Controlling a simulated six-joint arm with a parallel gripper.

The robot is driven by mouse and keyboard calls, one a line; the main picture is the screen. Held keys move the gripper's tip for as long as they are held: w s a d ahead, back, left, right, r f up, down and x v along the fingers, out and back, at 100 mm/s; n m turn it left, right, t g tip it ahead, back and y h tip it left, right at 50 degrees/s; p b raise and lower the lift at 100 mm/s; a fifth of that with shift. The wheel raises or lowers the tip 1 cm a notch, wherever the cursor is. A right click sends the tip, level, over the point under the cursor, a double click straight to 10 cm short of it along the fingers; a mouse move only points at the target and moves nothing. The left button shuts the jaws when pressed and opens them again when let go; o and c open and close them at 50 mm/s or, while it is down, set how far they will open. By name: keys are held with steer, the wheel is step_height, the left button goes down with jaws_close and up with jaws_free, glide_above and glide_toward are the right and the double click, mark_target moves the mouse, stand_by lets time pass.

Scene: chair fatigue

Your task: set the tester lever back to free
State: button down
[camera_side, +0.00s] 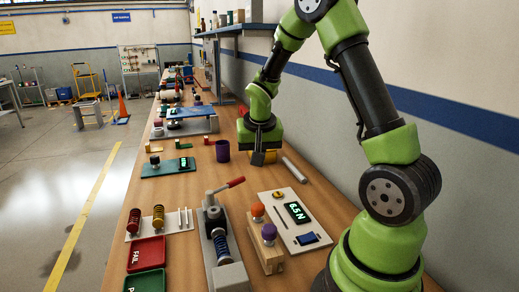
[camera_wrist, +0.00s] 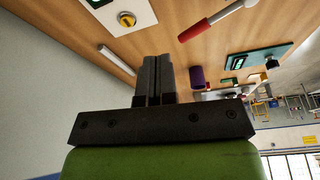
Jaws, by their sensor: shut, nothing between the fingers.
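The tester (camera_side: 217,245) stands on a grey base at the front middle of the bench in the side view, with a spring upright in it. Its lever (camera_side: 226,186) has a red grip and slants up to the right from the tester's top. The red grip also shows in the wrist view (camera_wrist: 196,31), at the upper middle. My gripper (camera_side: 258,160) is farther back along the bench, beyond the lever and apart from it. In the wrist view its fingers (camera_wrist: 158,62) are together with nothing between them.
A white panel (camera_side: 284,234) with a display reading 6.5 N and a wooden block (camera_side: 268,258) with two knobs stand right of the tester. A purple cup (camera_side: 223,151) is near my gripper. Red (camera_side: 146,253) and green (camera_side: 146,283) trays and a spring rack lie left. A wall runs along the right.

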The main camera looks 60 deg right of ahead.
steer(key=shift+v, duration=1)
steer(key=shift+s+d, duration=0.15)
steer(key=s+a+r+n+t+y, duration=0.2)
steer(key=s+a+r, duration=0.4)
steer(key=a, duration=0.3)
steer(key=s+a+r+n+t+y, duration=0.2)
steer(key=s+a+r+n+t, duration=0.1)
steer(key=s+a+r, duration=0.4)
steer(key=a+n, duration=0.1)
steer(key=a, duration=0.2)
steer(key=shift+s+n+y, duration=0.2)
steer(key=shift+n+y, duration=0.2)
